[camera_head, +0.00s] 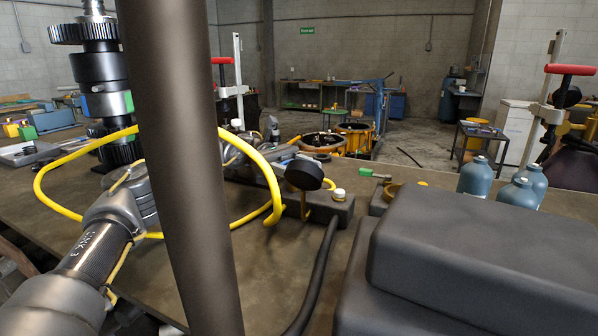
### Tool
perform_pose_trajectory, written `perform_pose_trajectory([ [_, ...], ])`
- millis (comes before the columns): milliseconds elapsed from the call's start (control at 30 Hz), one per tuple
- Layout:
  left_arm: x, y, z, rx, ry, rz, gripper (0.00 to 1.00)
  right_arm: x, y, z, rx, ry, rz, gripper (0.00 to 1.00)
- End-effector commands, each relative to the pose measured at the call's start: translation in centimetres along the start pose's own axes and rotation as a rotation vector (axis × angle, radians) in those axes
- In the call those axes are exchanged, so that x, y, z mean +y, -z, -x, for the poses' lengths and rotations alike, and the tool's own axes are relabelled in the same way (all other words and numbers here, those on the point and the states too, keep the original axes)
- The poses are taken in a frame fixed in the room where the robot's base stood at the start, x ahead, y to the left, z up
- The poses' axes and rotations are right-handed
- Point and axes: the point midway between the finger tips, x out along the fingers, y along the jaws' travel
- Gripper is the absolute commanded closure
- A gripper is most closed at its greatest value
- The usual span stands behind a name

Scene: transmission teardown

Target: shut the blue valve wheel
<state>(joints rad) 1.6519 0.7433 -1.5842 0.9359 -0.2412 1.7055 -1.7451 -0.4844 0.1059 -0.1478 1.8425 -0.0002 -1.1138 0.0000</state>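I cannot make out a blue valve wheel in the head view. My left arm (98,248) comes in from the lower left and bends over the bench. It passes behind a dark upright post, and its far part shows again to the post's right. A yellow cable (62,208) loops around it. No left gripper fingers can be told apart, so its opening is unclear. My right gripper is not in view.
The brown bench (270,275) holds a tall gear stack (100,70) at left. Dark bulky blocks (490,250) fill the lower right. Several blue-grey bottles (479,177) stand behind them. A black hose (318,270) crosses the bench. Yellow-rimmed drums (354,136) stand on the floor beyond.

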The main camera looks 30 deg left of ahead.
Motion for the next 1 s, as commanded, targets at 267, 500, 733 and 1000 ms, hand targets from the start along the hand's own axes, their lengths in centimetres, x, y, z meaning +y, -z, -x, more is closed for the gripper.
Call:
perform_pose_trajectory([
  [267, 0.0, 0.1, -0.1, 0.0, 0.008, 0.002, 0.65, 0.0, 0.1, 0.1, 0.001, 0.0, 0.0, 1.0],
  [500, 0.0, 0.1, -0.1, 0.0, 0.007, 0.002, 0.3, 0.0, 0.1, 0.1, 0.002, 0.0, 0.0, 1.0],
  [733, 0.0, 0.1, 0.0, 0.0, 0.005, 0.001, 0.2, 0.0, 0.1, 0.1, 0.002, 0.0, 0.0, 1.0],
  [1000, -0.6, 0.1, 1.4, -0.001, -0.008, 0.001, 0.2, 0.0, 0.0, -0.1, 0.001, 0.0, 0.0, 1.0],
])
